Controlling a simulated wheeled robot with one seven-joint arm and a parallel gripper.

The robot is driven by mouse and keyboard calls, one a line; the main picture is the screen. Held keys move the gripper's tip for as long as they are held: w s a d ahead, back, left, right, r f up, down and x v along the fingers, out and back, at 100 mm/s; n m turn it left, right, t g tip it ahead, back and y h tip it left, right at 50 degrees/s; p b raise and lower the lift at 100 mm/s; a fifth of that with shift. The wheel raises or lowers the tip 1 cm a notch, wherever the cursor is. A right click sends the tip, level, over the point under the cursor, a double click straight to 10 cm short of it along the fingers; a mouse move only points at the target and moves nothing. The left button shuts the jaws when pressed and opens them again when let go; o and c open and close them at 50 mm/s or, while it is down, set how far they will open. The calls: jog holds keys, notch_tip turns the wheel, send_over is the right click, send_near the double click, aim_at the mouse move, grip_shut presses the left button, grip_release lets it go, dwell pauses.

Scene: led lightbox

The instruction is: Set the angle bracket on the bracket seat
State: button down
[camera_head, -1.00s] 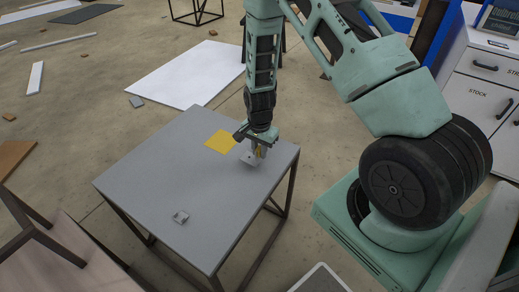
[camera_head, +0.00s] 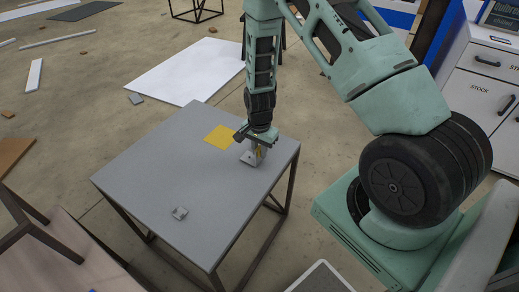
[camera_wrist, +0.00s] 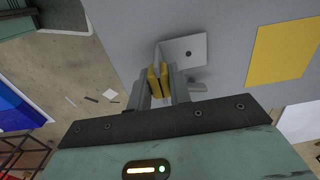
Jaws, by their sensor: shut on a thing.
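The angle bracket (camera_head: 247,159) is a small light grey metal L-shape near the right edge of the grey table (camera_head: 145,170). My gripper (camera_head: 259,151) points down and is shut on it. I cannot tell whether the bracket touches the table. A small grey metal piece (camera_head: 180,213) sits near the table's front edge; it may be the bracket seat, but its shape is too small to tell.
A flat yellow square (camera_head: 221,138) lies on the table just left of and behind my gripper; it also shows in the wrist view (camera_wrist: 282,52). The rest of the tabletop is clear. A wooden table (camera_head: 40,260) stands at lower left, a white cabinet (camera_head: 480,85) at right.

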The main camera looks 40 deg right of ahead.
jog(key=shift+f, duration=0.25)
jog(key=c, duration=1.2)
grip_release()
jog(key=shift+r+p, duration=3.2)
jog(key=shift+r, duration=0.9)
